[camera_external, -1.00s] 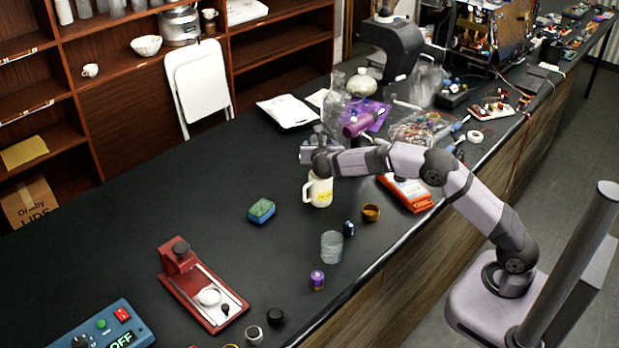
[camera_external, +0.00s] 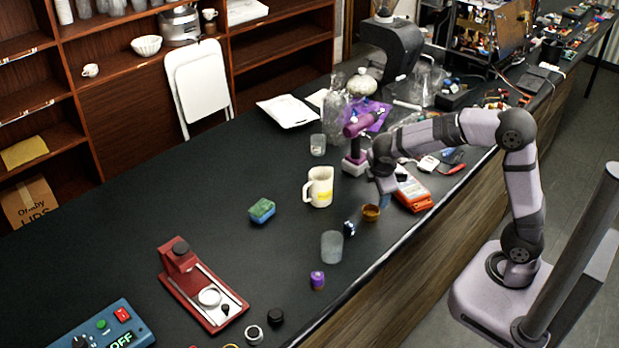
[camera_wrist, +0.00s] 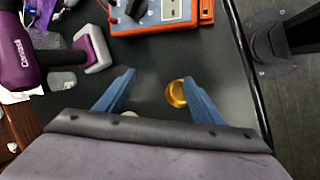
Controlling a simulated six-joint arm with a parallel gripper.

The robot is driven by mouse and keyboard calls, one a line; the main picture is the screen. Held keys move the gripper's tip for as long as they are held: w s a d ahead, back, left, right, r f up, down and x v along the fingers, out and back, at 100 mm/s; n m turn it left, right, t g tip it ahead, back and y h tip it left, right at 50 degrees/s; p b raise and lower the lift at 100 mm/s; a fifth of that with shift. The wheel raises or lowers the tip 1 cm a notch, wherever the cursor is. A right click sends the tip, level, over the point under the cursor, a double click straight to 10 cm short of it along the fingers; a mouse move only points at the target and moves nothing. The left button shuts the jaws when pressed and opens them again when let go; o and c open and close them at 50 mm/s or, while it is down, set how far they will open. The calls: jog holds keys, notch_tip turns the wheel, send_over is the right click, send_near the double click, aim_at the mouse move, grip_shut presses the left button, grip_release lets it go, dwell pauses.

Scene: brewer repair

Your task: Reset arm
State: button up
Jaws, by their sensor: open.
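My gripper (camera_wrist: 160,95) is open and empty in the wrist view, with its two blue fingers spread over the dark bench. In the external view my gripper (camera_external: 386,190) hangs low near the bench's front edge, right of the white mug (camera_external: 319,187). A small amber cup (camera_wrist: 176,93) lies by the inner side of the right finger in the wrist view; I cannot tell whether they touch. The amber cup also shows in the external view (camera_external: 371,213), just below the gripper.
An orange multimeter (camera_external: 412,190) lies right of my gripper. A purple tool (camera_external: 355,145) stands behind it. A clear glass (camera_external: 332,246), a green sponge (camera_external: 262,210) and a red-based device (camera_external: 200,290) stand to the left. The bench's middle left is clear.

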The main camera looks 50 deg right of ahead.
jog(key=s+f+m, duration=0.1)
jog(key=s+m, duration=0.1)
jog(key=s, duration=0.2)
jog(key=s+f+m+g+y, duration=0.1)
jog(key=s+f+m, duration=0.1)
jog(key=s, duration=0.2)
jog(key=s+d+f+m+g+y, duration=0.1)
jog(key=s+m, duration=0.1)
jog(key=s, duration=0.2)
jog(key=shift+s+f+m, duration=0.15)
jog(key=shift+s+m, duration=0.05)
jog(key=shift+m, duration=0.1)
jog(key=s+a+f+m+g+y, duration=0.1)
jog(key=s+f+m+y, duration=0.1)
jog(key=s+m, duration=0.3)
jog(key=s+f, duration=0.1)
jog(key=s, duration=0.2)
jog(key=shift+s+f, duration=0.25)
jog(key=shift+s, duration=0.05)
